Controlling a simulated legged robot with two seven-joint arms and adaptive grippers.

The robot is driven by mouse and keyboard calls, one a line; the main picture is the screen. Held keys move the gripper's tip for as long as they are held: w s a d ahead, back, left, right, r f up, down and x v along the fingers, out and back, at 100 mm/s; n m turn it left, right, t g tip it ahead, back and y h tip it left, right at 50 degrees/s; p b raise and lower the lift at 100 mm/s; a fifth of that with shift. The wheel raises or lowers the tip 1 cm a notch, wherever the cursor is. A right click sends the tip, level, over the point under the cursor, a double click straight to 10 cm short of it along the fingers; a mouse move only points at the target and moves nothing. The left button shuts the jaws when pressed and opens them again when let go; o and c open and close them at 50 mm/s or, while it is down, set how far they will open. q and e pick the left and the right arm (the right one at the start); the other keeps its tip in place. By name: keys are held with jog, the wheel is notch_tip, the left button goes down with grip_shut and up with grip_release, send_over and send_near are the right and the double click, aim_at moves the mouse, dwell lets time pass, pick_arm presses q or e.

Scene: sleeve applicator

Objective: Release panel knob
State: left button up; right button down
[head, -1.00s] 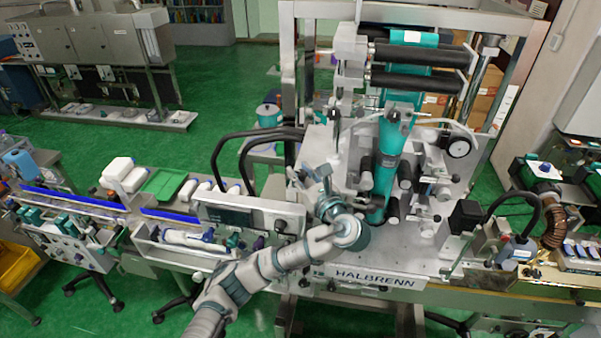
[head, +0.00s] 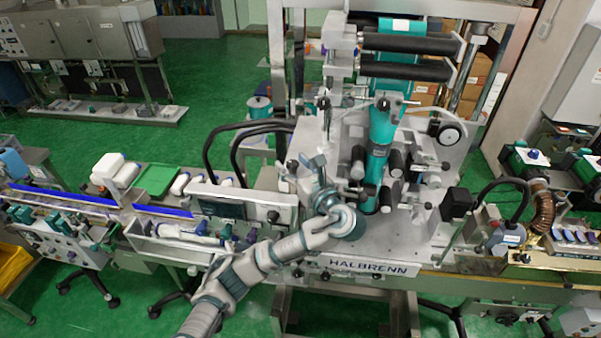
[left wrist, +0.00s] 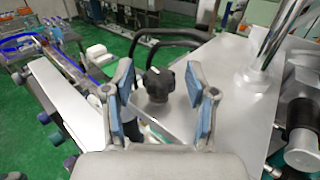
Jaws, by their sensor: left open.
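The black panel knob (left wrist: 158,85) stands on a grey metal panel (left wrist: 225,75), in the middle of the left wrist view. My left gripper (left wrist: 155,75) is open, with one blue-padded finger on each side of the knob. Gaps show between the pads and the knob, and nothing is held. In the head view my left gripper (head: 310,165) is at the left side of the labelling machine (head: 420,235), past my wrist. There I cannot make out the knob between the fingers. My right gripper is not in view.
A control box (head: 235,208) with a dark screen stands left of my gripper, and black hoses (head: 222,140) arch behind it. A metal post (left wrist: 270,45) rises from the panel at the right of the wrist view. Teal film (head: 380,140) runs down the machine.

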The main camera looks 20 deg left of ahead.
pick_arm(q)
jog(key=v, duration=1.2)
jog(key=shift+w+a+f, duration=0.1)
jog(key=shift+w+a, duration=0.05)
jog(key=shift+a, duration=0.05)
